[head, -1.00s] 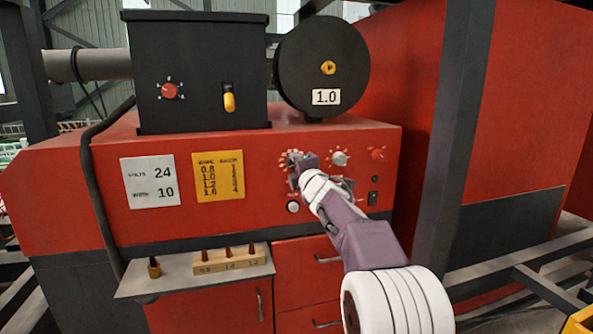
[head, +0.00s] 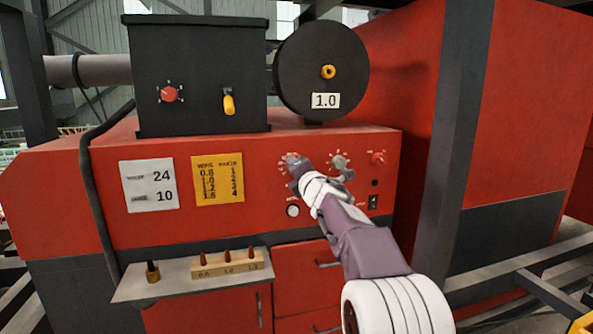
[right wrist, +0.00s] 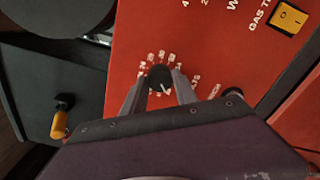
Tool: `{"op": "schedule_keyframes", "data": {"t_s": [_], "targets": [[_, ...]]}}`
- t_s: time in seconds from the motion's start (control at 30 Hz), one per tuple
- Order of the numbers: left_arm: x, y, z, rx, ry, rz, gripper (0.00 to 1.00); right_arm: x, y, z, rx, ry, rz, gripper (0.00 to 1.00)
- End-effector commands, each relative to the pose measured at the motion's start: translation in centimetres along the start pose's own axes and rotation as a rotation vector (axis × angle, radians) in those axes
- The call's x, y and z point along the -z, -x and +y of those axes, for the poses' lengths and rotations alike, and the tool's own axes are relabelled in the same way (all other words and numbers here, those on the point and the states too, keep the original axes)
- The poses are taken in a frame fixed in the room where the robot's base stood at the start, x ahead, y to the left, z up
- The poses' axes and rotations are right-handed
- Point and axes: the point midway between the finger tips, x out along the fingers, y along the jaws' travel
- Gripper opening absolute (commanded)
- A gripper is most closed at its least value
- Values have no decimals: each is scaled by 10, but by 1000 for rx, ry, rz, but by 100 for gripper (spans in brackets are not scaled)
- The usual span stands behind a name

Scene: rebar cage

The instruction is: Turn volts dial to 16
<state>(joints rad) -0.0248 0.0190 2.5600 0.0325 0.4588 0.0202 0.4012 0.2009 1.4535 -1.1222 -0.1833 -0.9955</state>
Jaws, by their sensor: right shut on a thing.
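The volts dial (right wrist: 158,78) is a small dark round knob with a pale pointer mark, ringed by white numbers on the red panel. The numbers are too small to read for sure. In the right wrist view my right gripper (right wrist: 160,83) has its two fingers on either side of the knob, closed on it. In the head view my right gripper (head: 294,164) is at the left dial of the panel and hides most of it. Part of the white number ring shows around it. My left gripper is in neither view.
A grey-white dial (head: 338,162) and a red dial (head: 378,158) sit to the right on the panel. A white card (head: 149,186) reads 24 and 10; a yellow chart (head: 218,178) hangs beside it. A shelf (head: 190,281) below holds a wooden block (head: 228,266) with tips.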

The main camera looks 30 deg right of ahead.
Motion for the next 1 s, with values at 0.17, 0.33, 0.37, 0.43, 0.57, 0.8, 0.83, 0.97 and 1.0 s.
{"op": "schedule_keyframes", "data": {"t_s": [0.17,0.33,0.37,0.43,0.57,0.8,0.83,0.97,1.0], "targets": [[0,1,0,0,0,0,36,-4,1,7,-12,-1,-7,0],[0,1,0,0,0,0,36,-3,1,6,-10,-1,-5,57],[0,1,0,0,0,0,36,-3,1,5,-9,-1,-5,57],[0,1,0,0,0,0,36,-3,1,4,-8,-1,-4,57],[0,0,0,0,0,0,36,-2,1,3,-6,-1,-3,57],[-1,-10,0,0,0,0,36,-2,39,2,-7,1,-6,57],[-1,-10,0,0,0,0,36,-2,46,2,-6,0,-5,57],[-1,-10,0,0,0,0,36,-3,72,3,-7,-1,-6,57],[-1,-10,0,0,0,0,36,-3,78,3,-7,0,-5,57]]}}
